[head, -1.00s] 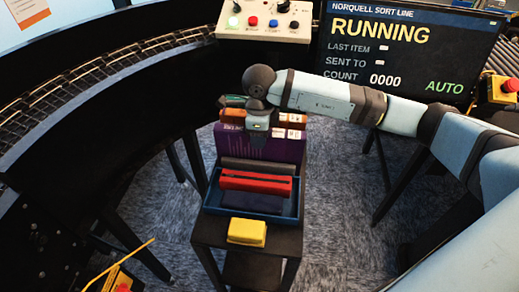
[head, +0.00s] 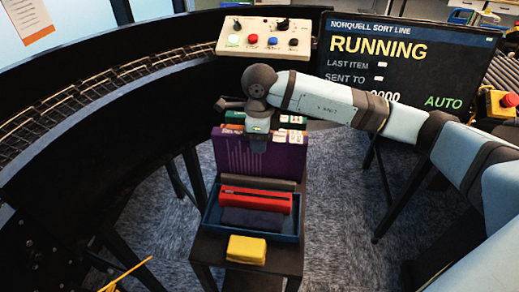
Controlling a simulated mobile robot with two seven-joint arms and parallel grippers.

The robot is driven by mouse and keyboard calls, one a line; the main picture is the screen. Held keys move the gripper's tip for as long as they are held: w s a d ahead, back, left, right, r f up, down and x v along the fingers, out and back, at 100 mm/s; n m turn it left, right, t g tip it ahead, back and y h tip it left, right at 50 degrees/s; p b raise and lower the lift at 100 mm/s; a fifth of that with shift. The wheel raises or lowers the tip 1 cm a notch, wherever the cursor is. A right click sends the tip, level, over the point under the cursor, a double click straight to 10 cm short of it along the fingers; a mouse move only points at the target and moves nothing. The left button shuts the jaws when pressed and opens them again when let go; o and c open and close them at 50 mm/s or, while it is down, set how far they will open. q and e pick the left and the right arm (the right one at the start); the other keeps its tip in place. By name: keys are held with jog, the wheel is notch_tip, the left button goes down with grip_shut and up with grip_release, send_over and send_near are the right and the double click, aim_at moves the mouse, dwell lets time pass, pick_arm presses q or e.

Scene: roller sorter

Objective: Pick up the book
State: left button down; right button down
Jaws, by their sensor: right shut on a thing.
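A purple book (head: 233,156) stands upright at the back of the small dark stand, with orange and green books (head: 234,117) partly hidden behind it. My right gripper (head: 258,146) points down at the top middle of the purple book and is shut on it. Its fingertips are mostly hidden by the hand. I cannot tell whether the book's lower edge is clear of what is below, as the tray's contents hide it. My left gripper is not in view.
A blue tray (head: 208,219) in front of the books holds a red item (head: 255,200) and dark items. A yellow block (head: 246,249) lies in front of it. A curved roller conveyor (head: 95,100) runs at left; a control box (head: 264,37) and screen (head: 410,60) stand behind.

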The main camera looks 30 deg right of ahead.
notch_tip(320, 180, up, 16)
jog(key=b, duration=0.1)
dwell(0.4)
